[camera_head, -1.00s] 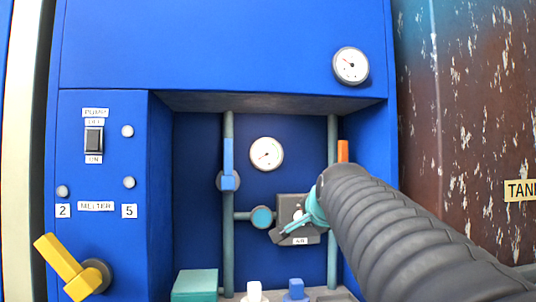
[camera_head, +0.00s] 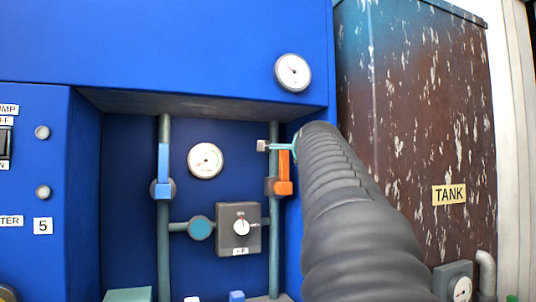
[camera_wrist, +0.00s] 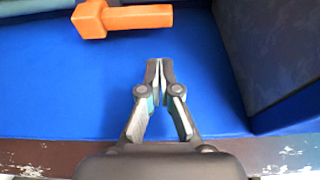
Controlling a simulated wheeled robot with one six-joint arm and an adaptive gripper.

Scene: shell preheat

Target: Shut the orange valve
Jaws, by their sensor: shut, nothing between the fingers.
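The orange valve (camera_head: 284,168) is on the right-hand vertical pipe. Its handle stands upright along the pipe, with the thick orange part at the bottom. In the wrist view the orange handle (camera_wrist: 135,18) lies across the top left, above the fingertips. My gripper (camera_head: 263,146) is shut and empty, pointing left across the handle's upper end in the head view. In the wrist view my gripper (camera_wrist: 158,64) shows a visible gap to the handle. My arm covers part of the area right of the valve.
A blue-handled valve (camera_head: 163,172) is on the left pipe. A grey box with a dial (camera_head: 239,230) sits below the orange valve. A round gauge (camera_head: 205,160) is between the pipes. The recess's right wall (camera_head: 306,125) and a rusty tank (camera_head: 430,120) stand close on the right.

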